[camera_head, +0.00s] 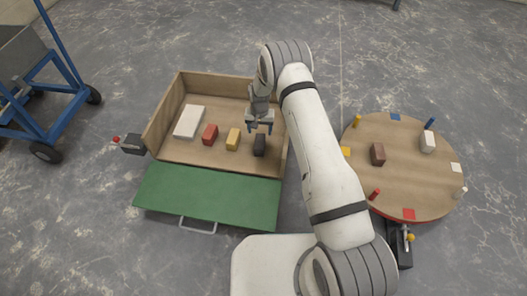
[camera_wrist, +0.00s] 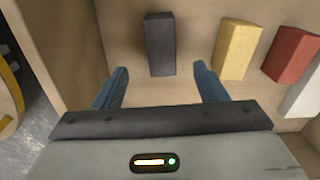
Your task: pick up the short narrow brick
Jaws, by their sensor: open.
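A row of bricks lies in an open wooden box (camera_head: 158,122): a large white one (camera_head: 189,121), a red one (camera_head: 210,134), a yellow one (camera_head: 233,139) and a black one (camera_head: 259,146). The black and red bricks look small; I cannot tell for sure which is the short narrow one. My gripper (camera_head: 261,128) is open and empty, at the black brick's far end. In the wrist view the black brick (camera_wrist: 160,40) lies ahead between the fingers' lines, with the yellow (camera_wrist: 236,48) and red (camera_wrist: 292,54) bricks to its right.
The box's green front flap (camera_head: 208,196) lies folded down. A round wooden table (camera_head: 405,185) at the right carries a brown brick (camera_head: 377,154), a white brick (camera_head: 428,142) and coloured pegs. A blue-framed cart (camera_head: 50,120) stands at the left. Box walls are close to my gripper.

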